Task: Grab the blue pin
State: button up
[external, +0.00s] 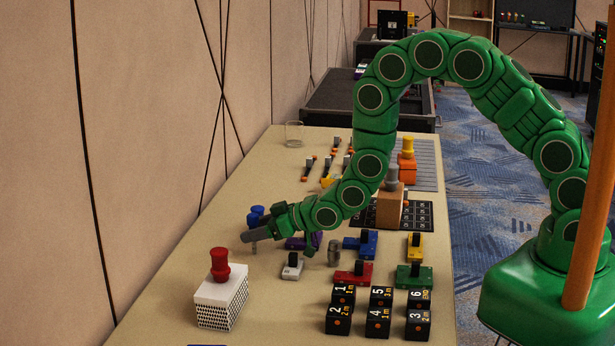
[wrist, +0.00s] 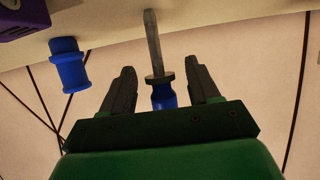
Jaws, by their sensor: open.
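A blue spool-shaped pin (wrist: 68,63) shows at the left of the wrist view, outside my jaws. A tool with a blue handle (wrist: 162,97), a dark collar and a grey metal shaft stands between my two fingers in the wrist view, its shaft toward the table. My gripper (wrist: 160,85) is open, with a gap on each side of that handle. In the external view my gripper (external: 262,235) is low over the table's left side. Blue parts (external: 257,211) show just behind it, partly hidden; I cannot tell there which blue piece is which.
A red pin (external: 219,264) stands on a white box (external: 221,303) at the front left. Numbered black cubes (external: 378,313) and coloured blocks with black knobs, such as a blue one (external: 361,243), are to the right. The wall runs along the table's left side.

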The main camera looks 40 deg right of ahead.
jog(key=shift+w+a+f, duration=0.2)
jog(key=shift+w+a, duration=0.1)
jog(key=c, duration=1.1)
jog(key=shift+r, duration=0.2)
